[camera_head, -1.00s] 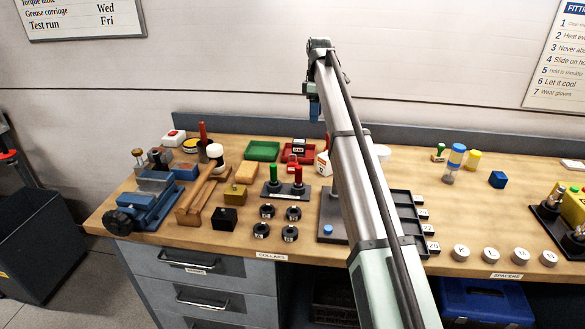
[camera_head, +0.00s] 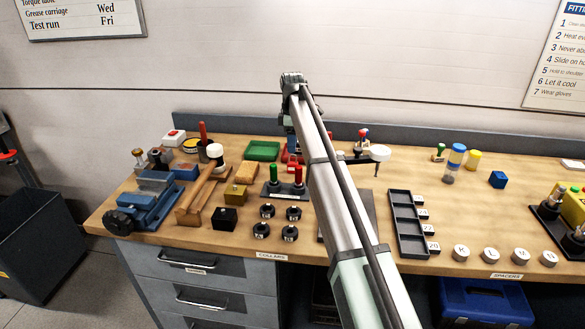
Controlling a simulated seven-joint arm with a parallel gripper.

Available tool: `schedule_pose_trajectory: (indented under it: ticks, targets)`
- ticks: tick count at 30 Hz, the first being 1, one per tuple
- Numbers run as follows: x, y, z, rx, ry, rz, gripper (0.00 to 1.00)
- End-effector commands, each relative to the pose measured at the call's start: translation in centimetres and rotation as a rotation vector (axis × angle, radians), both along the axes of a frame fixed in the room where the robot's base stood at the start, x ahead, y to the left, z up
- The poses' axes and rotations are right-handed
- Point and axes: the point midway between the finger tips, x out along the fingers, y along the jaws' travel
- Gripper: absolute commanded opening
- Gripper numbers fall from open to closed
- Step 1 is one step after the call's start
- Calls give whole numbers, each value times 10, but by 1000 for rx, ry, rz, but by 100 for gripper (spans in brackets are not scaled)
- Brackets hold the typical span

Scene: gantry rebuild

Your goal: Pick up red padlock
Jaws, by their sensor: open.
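The red padlock (camera_head: 293,164) is small on the bench, behind the stand with the green and red knobs and just left of my arm. Its outline is hard to make out. My gripper (camera_head: 292,147) hangs down from the arm's far end, just above and behind the padlock in the picture. It is open, with nothing seen between its fingers. The fingertips are tiny and blend with the red tray behind, so I cannot tell how high they are or whether they touch the padlock.
The knob stand (camera_head: 284,190) and black collars (camera_head: 262,230) lie in front. A green tray (camera_head: 263,150) is to the left, beyond a mallet (camera_head: 203,185) and blue vise (camera_head: 150,205). A black compartment tray (camera_head: 408,240) and a white round-topped object (camera_head: 379,153) are right of my arm.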

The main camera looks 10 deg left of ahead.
Motion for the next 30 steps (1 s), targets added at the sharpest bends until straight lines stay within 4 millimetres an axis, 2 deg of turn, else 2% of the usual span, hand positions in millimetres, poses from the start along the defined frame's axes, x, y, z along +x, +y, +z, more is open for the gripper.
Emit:
schedule_pose_trajectory:
  ticks: [1, 6, 14, 24, 30]
  targets:
    - [-1, 0, -11, 0, 2, 0, 53]
    - [-1, 0, -34, 0, 1, 0, 53]
    - [-3, -1, -47, 0, 1, 0, 53]
    - [-9, -2, -87, 0, 1, 0, 53]
    - [-8, -2, -91, 0, -1, 0, 53]
